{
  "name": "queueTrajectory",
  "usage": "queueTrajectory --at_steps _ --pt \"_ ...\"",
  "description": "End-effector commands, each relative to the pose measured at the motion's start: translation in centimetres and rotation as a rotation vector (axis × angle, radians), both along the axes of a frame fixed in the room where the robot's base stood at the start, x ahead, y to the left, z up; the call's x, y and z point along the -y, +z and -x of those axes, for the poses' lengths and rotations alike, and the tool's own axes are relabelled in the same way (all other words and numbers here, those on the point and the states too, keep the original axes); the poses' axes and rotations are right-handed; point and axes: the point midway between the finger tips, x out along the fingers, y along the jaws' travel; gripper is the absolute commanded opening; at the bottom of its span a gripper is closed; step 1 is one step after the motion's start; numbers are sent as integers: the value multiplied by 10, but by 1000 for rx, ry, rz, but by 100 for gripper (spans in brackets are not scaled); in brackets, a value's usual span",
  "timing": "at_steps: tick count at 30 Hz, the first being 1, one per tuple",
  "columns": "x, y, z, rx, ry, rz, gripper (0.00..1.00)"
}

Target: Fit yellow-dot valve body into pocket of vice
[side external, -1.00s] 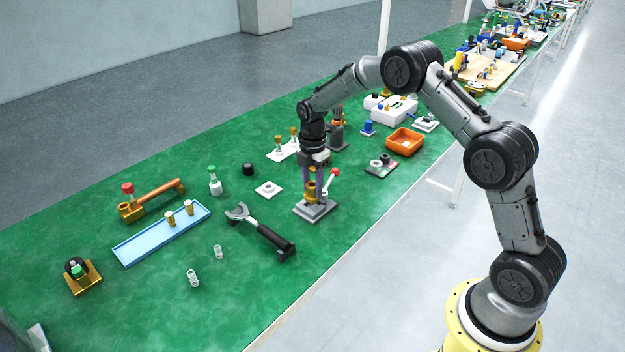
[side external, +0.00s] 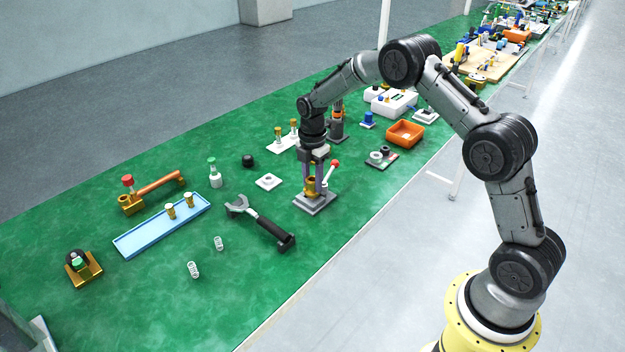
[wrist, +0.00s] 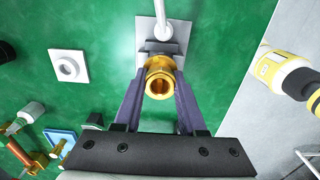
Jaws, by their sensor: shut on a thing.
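My gripper (side external: 312,186) points down over the vice, its fingers shut on a brass valve body (side external: 310,184). In the wrist view the valve body (wrist: 159,80) is a hollow brass ring between the two fingertips (wrist: 160,88), its opening facing the camera. The vice has a grey base plate (side external: 318,204) and a lever with a red ball (side external: 335,163). In the wrist view the grey vice (wrist: 178,32) lies right behind the valve body. The pocket is hidden by the body and fingers, so I cannot tell how deep it sits. No yellow dot is discernible.
A black-handled wrench (side external: 262,224) lies left of the vice. A white square plate (side external: 268,181) sits behind it. A blue tray (side external: 150,235) with brass pieces is further left. A grey fixture (side external: 381,158) and an orange bin (side external: 405,133) stand to the right. Green mat is bare in front.

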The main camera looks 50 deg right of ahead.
Motion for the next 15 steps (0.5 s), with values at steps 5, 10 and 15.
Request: queueTrajectory --at_steps 5,10,15 --pt "0 1 -1 3 0 0 0" --pt "0 0 -1 2 0 0 0" --pt "0 -4 -1 2 0 0 0"
